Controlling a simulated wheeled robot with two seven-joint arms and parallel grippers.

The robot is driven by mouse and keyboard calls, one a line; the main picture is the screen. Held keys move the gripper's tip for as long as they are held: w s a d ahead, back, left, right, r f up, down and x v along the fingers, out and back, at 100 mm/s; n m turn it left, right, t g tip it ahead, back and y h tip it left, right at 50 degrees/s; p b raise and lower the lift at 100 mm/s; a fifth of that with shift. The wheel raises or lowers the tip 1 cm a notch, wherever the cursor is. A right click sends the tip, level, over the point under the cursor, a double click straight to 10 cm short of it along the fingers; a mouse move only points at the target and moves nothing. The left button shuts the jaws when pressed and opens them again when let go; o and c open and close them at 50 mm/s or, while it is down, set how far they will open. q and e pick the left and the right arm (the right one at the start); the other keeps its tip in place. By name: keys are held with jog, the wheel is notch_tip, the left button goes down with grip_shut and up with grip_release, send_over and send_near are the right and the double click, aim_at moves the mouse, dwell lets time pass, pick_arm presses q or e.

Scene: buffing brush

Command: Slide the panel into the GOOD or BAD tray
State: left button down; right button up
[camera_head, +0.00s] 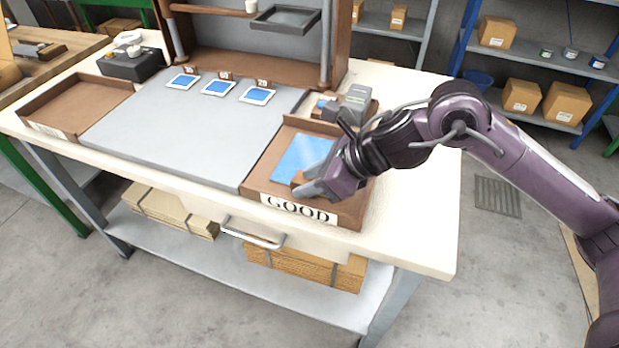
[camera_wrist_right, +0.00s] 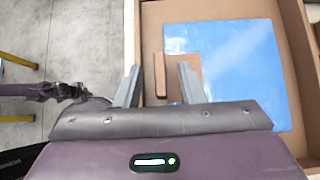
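The blue panel (camera_head: 305,155) lies flat in the brown GOOD tray (camera_head: 262,190) at the right end of the bench. It also shows in the right wrist view (camera_wrist_right: 235,60). My right gripper (camera_head: 307,187) is low over the tray's front part, beside the panel. In the right wrist view its two fingers (camera_wrist_right: 158,88) are apart, with a small brown block (camera_wrist_right: 160,75) between and just beyond them; contact is not clear. The other brown tray (camera_head: 85,100) is at the left end and looks empty; its label is unreadable. A purple arm part at the wrist view's left, probably my left, shows no clear fingers.
A grey surface (camera_head: 190,130) between the trays is clear, with several small blue-and-white cards (camera_head: 219,88) along its back. A grey device (camera_head: 356,100) stands behind the GOOD tray. A black box (camera_head: 130,65) is at the back left.

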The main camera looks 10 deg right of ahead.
pick_arm(q)
jog(key=shift+w+d+b, duration=0.3)
jog(key=shift+w, duration=0.15)
pick_arm(e)
jog(key=v, duration=0.7)
jog(key=shift+d+r, duration=0.15)
jog(key=shift+d, duration=0.05)
pick_arm(q)
jog(key=shift+w, duration=0.1)
